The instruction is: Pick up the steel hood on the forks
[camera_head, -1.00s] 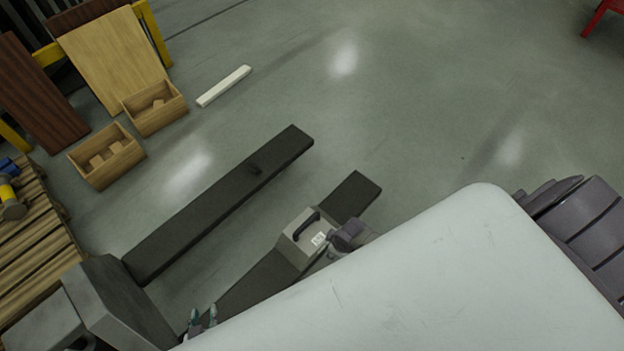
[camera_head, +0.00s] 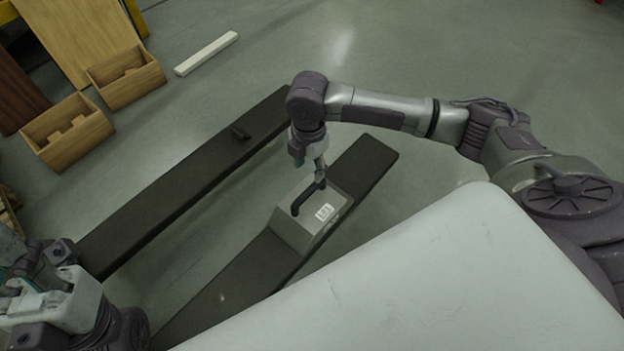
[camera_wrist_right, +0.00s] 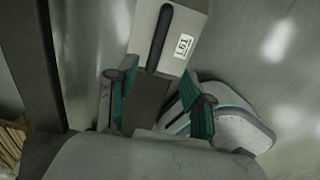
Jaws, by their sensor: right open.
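The steel hood (camera_head: 309,226) is a grey box with a black handle (camera_head: 308,197) on top and a white label. It sits on the right of two dark forks (camera_head: 366,163). My right gripper (camera_head: 319,176) is above the hood, by the far end of the handle. In the right wrist view its fingers (camera_wrist_right: 159,106) are spread and empty. The handle (camera_wrist_right: 160,38) and hood (camera_wrist_right: 192,18) show beyond the fingertips there. Whether a finger touches the handle is unclear. My left gripper (camera_head: 48,300) is at the lower left, its fingers not clear.
Two wooden boxes (camera_head: 68,130) and a white bar (camera_head: 206,53) are on the floor at upper left.

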